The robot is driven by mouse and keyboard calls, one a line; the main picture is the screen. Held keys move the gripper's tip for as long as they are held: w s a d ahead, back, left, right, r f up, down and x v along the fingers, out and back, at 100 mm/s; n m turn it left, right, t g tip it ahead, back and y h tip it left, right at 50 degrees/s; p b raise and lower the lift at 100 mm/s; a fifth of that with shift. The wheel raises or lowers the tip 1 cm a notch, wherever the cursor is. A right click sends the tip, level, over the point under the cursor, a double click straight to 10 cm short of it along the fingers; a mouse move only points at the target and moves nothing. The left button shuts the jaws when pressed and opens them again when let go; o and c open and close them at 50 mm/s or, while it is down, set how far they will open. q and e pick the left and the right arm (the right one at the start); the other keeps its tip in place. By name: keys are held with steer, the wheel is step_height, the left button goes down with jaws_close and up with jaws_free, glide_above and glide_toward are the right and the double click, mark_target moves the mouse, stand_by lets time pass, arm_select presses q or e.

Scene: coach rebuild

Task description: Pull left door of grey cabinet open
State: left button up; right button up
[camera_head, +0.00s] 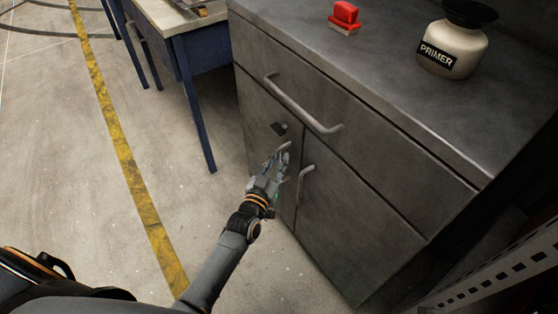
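The grey cabinet (365,140) has a wide drawer on top and two doors below. Its left door (256,127) looks closed, flush with the front. The left door's handle (284,147) shows only at its upper end; the rest is hidden by my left gripper (279,157). The fingers are at this handle, pointing up along it. I cannot tell whether they are closed on it. The right door (345,225) is closed, with its handle (304,182) just right of my gripper. My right gripper is out of view.
A small black knob (279,128) sits above the handle. A red stamp-like object (345,15) and a primer bottle (452,45) stand on top. A blue-legged table (187,70) is left. Perforated metal (500,270) stands lower right. Floor left is clear.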

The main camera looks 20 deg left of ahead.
arm_select(q)
steer(key=shift+w, duration=0.4)
steer(key=shift+c, duration=0.4)
jaws_close()
